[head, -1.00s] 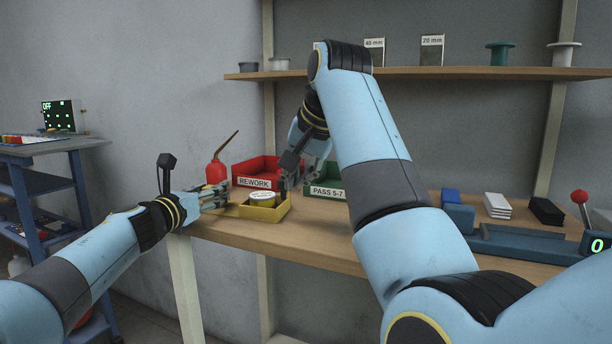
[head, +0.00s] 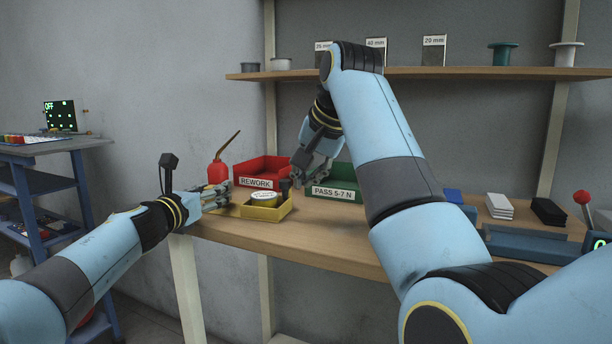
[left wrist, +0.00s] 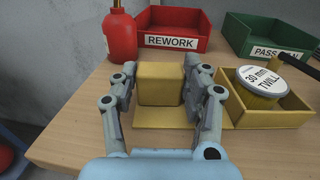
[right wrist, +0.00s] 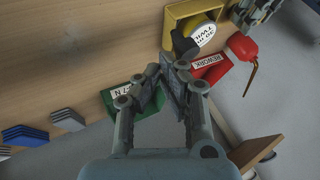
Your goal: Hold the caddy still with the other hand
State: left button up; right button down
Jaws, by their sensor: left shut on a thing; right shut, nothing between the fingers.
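The yellow caddy (head: 265,212) sits on the wooden bench, with a round white-labelled roll marked 30 mm TWILL (left wrist: 262,80) in its tray. A yellow block (left wrist: 160,85) stands on a flat part at the caddy's left side. My left gripper (head: 228,195) is shut on this block, one finger on each side in the left wrist view. A small dark object (right wrist: 184,46) is at the caddy's corner beside the roll. My right gripper (right wrist: 167,72) is shut and empty, in front of the green bin and apart from the caddy.
The red REWORK bin (head: 262,172) and green PASS bin (head: 335,190) stand behind the caddy. A red oil can (head: 217,171) stands behind my left gripper. White cards (head: 498,205) and a black stack (head: 547,211) lie at the right.

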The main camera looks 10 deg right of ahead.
jog(key=v, duration=0.7)
jog(key=shift+r, duration=0.15)
jog(key=f+y, duration=0.2)
jog(key=f+n+t+y, duration=0.1)
jog(key=f+y, duration=0.1)
jog(key=f, duration=0.1)
jog(key=f+t+y, duration=0.1)
jog(key=f+y, duration=0.1)
jog(key=shift+w+a+f+y, duration=0.25)
jog(key=shift+w+f+y, duration=0.05)
jog(key=shift+f, duration=0.05)
jog(key=s+d+m+t+y, duration=0.1)
jog(key=d, duration=0.1)
jog(key=s+d+m+t+y, duration=0.1)
jog(key=d, duration=0.1)
jog(key=s+d+m+t+y, duration=0.1)
jog(key=d, duration=0.1)
jog(key=shift+f+m+t, duration=0.3)
jog(key=shift+f+m, duration=0.05)
jog(key=shift+m, duration=0.05)
jog(key=shift+s+d+m+t, duration=0.1)
jog(key=shift+d+m+t, duration=0.2)
jog(key=shift+d+m, duration=0.15)
